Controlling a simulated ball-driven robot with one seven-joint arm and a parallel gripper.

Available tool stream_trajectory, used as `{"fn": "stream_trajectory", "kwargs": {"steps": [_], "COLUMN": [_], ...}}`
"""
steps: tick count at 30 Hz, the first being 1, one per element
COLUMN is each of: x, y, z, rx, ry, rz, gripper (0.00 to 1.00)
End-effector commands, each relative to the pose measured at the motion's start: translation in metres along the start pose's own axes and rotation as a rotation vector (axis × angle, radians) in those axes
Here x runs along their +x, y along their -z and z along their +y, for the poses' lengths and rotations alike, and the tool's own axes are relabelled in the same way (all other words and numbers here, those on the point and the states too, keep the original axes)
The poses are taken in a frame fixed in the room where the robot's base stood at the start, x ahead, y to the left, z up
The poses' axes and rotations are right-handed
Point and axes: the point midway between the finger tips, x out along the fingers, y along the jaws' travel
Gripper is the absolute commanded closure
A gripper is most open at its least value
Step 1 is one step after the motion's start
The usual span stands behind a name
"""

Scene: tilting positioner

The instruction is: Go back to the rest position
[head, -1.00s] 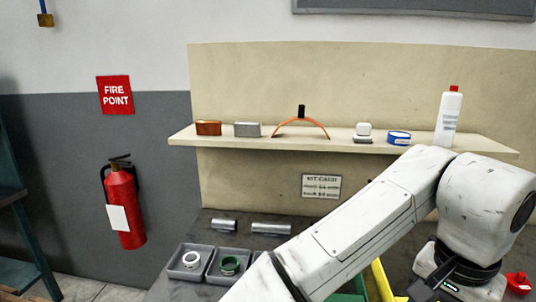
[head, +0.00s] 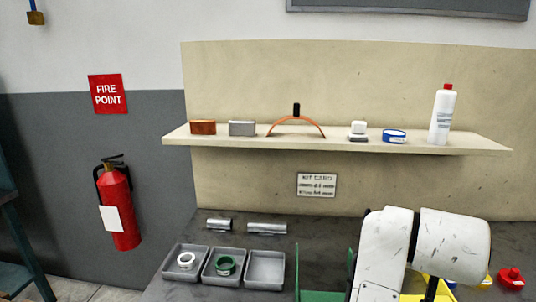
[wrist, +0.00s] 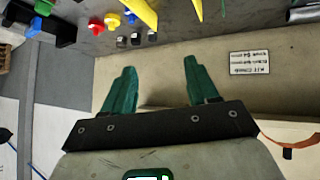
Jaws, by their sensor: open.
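My gripper (wrist: 160,66) shows in the wrist view, with its two green fingers spread wide apart and nothing between them. The wrist picture looks upside down, and the gripper is in front of the beige back panel, with the kit card (wrist: 249,64) to the right of the fingers. In the head view my white arm is folded low at the right, over the workbench (head: 330,235). The gripper itself cannot be made out in the head view.
Three grey trays stand on the bench; one holds a white ring (head: 185,260), one a green ring (head: 225,265), and the right tray (head: 265,268) is empty. Two metal cylinders lie behind. A shelf (head: 330,140) holds several items, including a white bottle (head: 442,115).

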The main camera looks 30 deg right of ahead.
Motion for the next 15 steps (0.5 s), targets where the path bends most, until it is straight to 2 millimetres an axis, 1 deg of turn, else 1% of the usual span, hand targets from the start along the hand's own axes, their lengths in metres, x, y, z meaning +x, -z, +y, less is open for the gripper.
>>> {"fn": "stream_trajectory", "kwargs": {"steps": [1,5,8,11,12,14,15], "x": [0.007,0.022,0.034,0.043,0.046,0.048,0.049], "y": [-0.005,-0.024,-0.052,-0.092,-0.111,-0.139,-0.158], "z": [-0.006,-0.033,-0.055,-0.077,-0.084,-0.095,-0.101], "rx": [-0.065,-0.221,-0.337,-0.445,-0.484,-0.533,-0.561], "ry": [0.013,0.094,0.174,0.267,0.307,0.367,0.406], "rz": [0.025,0.067,0.07,0.044,0.025,-0.005,-0.028], "gripper": [0.41,0.41,0.41,0.41,0.41,0.41,0.41]}}
